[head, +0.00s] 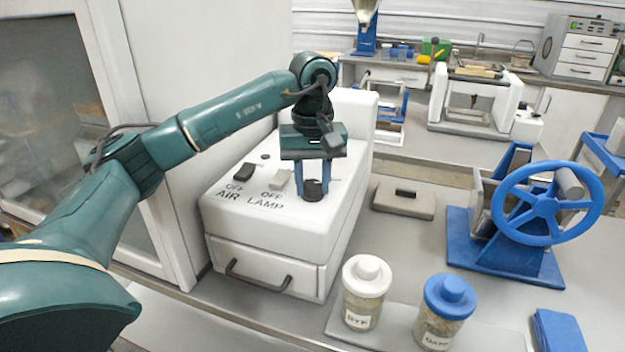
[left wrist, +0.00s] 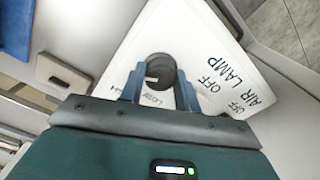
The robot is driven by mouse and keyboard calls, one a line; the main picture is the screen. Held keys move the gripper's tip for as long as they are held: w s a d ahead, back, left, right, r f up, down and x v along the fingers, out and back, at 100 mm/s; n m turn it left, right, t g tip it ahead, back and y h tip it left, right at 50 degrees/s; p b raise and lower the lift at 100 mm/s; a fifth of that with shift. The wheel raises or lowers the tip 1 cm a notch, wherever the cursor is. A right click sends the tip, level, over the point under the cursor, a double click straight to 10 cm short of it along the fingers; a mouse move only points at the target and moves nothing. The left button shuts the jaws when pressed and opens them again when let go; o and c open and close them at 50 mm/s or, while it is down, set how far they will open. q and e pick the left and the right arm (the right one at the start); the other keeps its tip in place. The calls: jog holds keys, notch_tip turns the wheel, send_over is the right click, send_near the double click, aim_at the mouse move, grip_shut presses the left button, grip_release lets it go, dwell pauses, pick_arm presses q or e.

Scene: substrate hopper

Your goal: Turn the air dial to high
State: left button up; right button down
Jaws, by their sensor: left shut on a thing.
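The air dial is a round black knob (head: 314,195) on top of a white cabinet (head: 235,215), at the right of its switches. My left gripper (head: 313,181) points down with its blue fingers closed on the knob's two sides. In the left wrist view, the knob (left wrist: 160,68) sits between the fingers (left wrist: 157,82). A short pale mark shows on the knob. The word LOW and part of another label show beside it, partly covered by the gripper. My right gripper is in neither view.
A grey pad (head: 404,200), lidded jars (head: 367,290) and a blue handwheel press (head: 545,203) stand to the right. A glass-doored cabinet (head: 50,120) is at left.

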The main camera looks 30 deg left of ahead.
aim_at(313, 182)
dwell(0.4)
pick_arm(q)
jog(key=o, duration=0.9)
jog(key=shift+o, duration=0.4)
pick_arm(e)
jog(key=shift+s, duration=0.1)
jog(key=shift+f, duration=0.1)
pick_arm(q)
jog(key=shift+r, duration=0.1)
jog(key=shift+r, duration=0.3)
notch_tip(313, 182, up, 12)
jog(key=p, duration=0.2)
jog(key=shift+r, duration=0.2)
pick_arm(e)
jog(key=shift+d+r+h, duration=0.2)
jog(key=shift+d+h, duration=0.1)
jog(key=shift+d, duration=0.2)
